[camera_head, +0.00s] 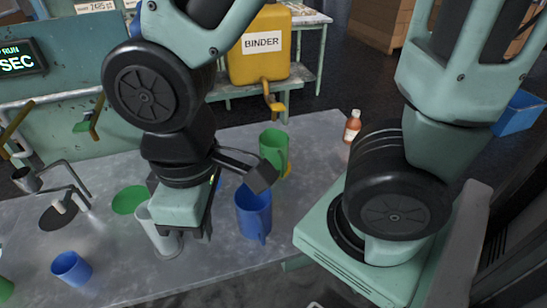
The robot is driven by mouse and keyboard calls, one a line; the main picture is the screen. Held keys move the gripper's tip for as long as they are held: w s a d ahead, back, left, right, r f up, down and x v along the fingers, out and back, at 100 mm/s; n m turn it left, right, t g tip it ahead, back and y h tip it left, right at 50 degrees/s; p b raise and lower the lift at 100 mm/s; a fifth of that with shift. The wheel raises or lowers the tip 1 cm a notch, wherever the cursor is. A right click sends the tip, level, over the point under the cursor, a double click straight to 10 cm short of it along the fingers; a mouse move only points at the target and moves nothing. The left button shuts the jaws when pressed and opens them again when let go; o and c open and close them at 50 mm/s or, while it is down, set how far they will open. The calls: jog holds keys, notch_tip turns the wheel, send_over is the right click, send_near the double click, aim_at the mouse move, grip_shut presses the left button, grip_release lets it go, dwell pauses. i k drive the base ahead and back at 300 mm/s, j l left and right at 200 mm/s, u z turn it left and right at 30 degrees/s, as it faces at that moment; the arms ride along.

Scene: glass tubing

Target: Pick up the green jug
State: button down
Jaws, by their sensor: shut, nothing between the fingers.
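The green jug (273,148) stands upright on the grey worktop, right of the middle of the head view, with its handle on the right side. My gripper (262,177) is in front of it, just left of and below it in the picture. The dark fingertip looks shut and empty. It overlaps the lower left of the green jug in this view, and I cannot tell whether they touch.
A blue jug (254,215) stands close in front of my gripper. A pale grey jug (160,236) is partly hidden under my arm. A blue cup (72,268), a green disc (129,199) and a brown bottle (352,127) are also on the worktop (120,245). A yellow binder tank (258,55) stands behind.

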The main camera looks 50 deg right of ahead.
aim_at(274, 144)
jog(key=k+j+z, duration=0.15)
jog(key=j, duration=0.3)
jog(key=j+z, duration=0.15)
jog(key=j, duration=0.3)
jog(key=k+j+z, duration=0.15)
jog(key=j, duration=0.25)
jog(key=k+j+z, duration=0.15)
jog(key=j, duration=0.25)
